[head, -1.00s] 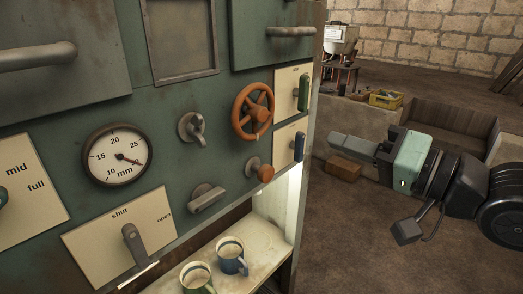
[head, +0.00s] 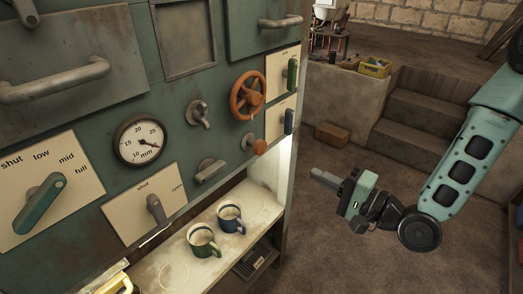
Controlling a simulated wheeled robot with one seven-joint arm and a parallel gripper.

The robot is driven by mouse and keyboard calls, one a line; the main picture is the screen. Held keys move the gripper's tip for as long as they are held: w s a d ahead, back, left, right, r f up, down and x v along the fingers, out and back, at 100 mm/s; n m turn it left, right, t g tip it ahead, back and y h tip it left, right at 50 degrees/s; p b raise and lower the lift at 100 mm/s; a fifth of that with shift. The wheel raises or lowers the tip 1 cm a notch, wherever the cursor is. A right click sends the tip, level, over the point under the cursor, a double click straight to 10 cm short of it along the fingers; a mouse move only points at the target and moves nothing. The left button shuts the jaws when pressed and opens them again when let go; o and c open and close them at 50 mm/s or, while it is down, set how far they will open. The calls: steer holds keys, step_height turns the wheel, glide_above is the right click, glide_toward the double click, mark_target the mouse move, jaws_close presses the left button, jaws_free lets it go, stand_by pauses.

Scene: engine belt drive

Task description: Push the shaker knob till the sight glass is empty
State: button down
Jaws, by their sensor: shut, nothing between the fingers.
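A round orange knob (head: 259,146) sticks out of the green panel (head: 95,110), below an orange handwheel (head: 247,98); it looks like the shaker knob, though no label on it can be read. I cannot pick out a sight glass for certain; a framed dull pane (head: 184,38) sits at the top of the panel, and no level shows in it. My gripper (head: 318,175) is shut and empty. It is in the air to the right of the panel, apart from the knob, with its fingers pointing left towards the cabinet.
A round gauge (head: 140,142) and several levers are on the panel. Two mugs (head: 203,241) (head: 230,218) stand on the shelf below. Floor between cabinet and steps is clear.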

steer(key=shift+w+f+b, duration=0.1)
steer(key=shift+f+b, duration=0.1)
steer(key=shift+b, duration=0.25)
steer(key=b+x, duration=0.2)
steer(key=b, duration=0.6)
steer(key=shift+w+f+b, duration=0.1)
steer(key=shift+f+b, duration=0.05)
steer(key=shift+b, duration=0.15)
steer(key=shift+b, duration=0.6)
steer(key=p, duration=0.2)
glide_toward(262, 148)
steer(key=x, duration=0.6)
steer(key=shift+w+a, duration=0.3)
